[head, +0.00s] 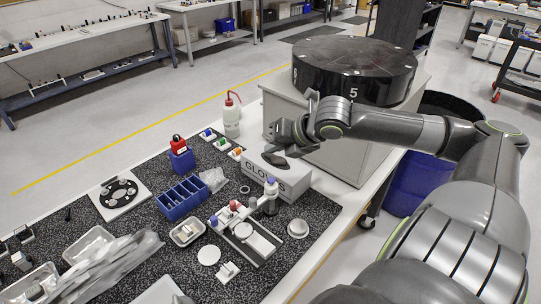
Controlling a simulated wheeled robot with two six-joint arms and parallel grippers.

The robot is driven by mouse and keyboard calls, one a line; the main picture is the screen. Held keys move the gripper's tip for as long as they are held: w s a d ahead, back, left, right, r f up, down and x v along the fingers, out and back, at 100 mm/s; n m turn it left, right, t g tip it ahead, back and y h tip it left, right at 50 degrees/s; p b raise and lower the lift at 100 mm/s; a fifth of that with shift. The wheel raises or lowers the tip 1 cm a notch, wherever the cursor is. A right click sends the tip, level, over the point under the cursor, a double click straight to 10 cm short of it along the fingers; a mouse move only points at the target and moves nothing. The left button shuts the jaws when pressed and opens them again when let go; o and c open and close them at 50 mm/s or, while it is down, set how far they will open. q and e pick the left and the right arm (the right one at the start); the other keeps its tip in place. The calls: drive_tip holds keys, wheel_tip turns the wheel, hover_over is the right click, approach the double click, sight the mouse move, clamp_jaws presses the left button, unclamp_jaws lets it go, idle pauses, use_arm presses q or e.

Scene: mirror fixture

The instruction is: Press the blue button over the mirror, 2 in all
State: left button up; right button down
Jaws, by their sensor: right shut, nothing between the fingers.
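The fixture (245,233) stands on the speckled mat in the middle, with a pale round disc (262,246) that may be the mirror. A small blue knob or button (213,221) shows at its left end and a red one (234,205) farther back; both are too small to read clearly. My left gripper cannot be made out.
The GLOVES box (289,178) and a blue-capped bottle (271,196) stand behind the fixture. A blue bin rack (182,199), metal tray (187,232) and red-topped wash bottle (232,118) stand farther left or back. Small blue, green and orange pieces line the mat's back edge.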

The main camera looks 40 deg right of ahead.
sight(274, 181)
wheel_tip(274, 181, down, 8)
drive_tip(key=b, duration=0.6)
drive_tip(key=shift+r, duration=0.25)
drive_tip(key=shift+d+f, duration=0.1)
idle(1.0)
idle(0.3)
drive_tip(key=shift+f+b, duration=0.4)
drive_tip(key=shift+b, duration=0.1)
drive_tip(key=shift+f+b, duration=0.55)
drive_tip(key=shift+f, duration=0.05)
idle(0.5)
drive_tip(key=shift+r, duration=0.15)
drive_tip(key=shift+r+p, duration=0.9)
